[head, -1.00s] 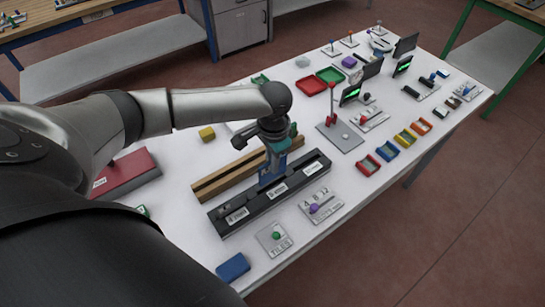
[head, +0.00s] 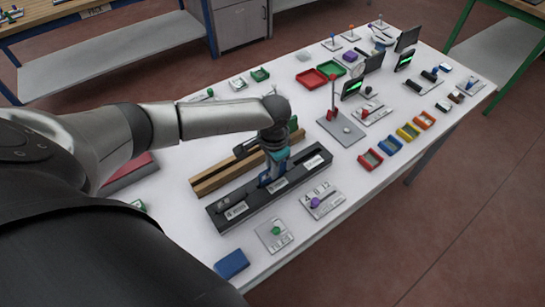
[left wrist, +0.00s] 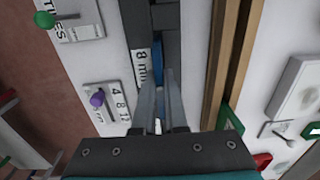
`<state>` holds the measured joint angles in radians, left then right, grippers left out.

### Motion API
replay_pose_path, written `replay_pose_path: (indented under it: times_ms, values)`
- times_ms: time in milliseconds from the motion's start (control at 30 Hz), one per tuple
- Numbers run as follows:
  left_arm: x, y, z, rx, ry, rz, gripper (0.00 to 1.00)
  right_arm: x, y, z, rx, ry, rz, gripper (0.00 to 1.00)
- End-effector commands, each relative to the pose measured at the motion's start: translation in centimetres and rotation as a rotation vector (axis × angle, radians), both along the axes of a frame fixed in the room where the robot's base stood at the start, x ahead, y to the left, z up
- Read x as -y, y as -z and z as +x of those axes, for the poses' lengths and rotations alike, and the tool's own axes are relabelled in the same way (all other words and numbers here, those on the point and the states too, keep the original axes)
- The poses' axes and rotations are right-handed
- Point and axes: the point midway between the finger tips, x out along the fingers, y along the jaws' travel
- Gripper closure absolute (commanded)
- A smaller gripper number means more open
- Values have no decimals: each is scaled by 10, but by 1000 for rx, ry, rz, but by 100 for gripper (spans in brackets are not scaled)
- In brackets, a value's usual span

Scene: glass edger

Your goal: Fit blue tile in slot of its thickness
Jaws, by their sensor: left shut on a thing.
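The blue tile (head: 264,181) is held on edge by my left gripper (head: 271,180), at the middle of the dark slotted block (head: 257,202). In the left wrist view, a narrow blue edge of the tile (left wrist: 157,58) shows in line with the slot, beside a label reading 8 mm (left wrist: 142,70). The left gripper's fingers (left wrist: 159,88) are shut on the tile, close above the block. The tile's lower part is hidden, so its depth in the slot cannot be told. My right gripper is not in view.
A wooden rail (head: 222,178) lies just behind the block. In front are a plate with a purple knob (head: 315,202), a plate with a green knob (head: 275,230) and a blue block (head: 231,263). Coloured trays (head: 370,159) and a red-handled lever stand (head: 340,127) are to the right.

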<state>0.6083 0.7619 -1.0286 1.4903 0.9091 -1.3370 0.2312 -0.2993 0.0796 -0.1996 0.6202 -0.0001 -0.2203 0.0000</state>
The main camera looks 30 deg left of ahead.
Motion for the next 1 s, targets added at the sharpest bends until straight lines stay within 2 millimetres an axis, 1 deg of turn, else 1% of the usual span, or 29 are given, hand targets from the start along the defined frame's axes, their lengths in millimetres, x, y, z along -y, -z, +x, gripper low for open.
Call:
replay_pose_path:
  times_ms: [433,967,1000]
  values:
    - [0,0,0,0,0,0,100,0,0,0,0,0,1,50]
    - [1,8,0,0,1,-1,100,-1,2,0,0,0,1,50]
    - [1,8,0,0,1,-1,86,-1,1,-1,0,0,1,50]
